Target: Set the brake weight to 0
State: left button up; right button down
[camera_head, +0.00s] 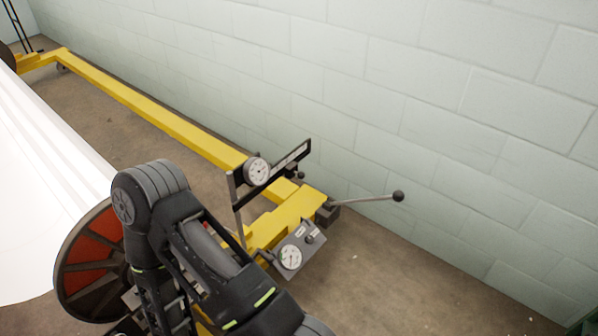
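A round white dial (257,171) is mounted on a slotted black bar (288,161) that slants up to the right above the yellow frame. Its numbers are too small to read. I cannot tell whether this dial is the brake weight. A second white dial (290,257) sits on a grey control panel (306,246) below it, with small knobs beside it. A metal lever (362,199) with a black ball end (398,196) sticks out to the right. A dark arm of mine fills the lower middle, partly hiding the machine. Neither gripper is in view.
A long yellow beam (150,112) runs along the pale block wall (400,80). A large white roll (45,190) with a red and dark spoked end disc (88,262) stands at the left, close to my arm. Bare floor (420,290) lies at the lower right.

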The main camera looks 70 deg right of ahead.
aim_at(292, 169)
jog(key=z, duration=2.25)
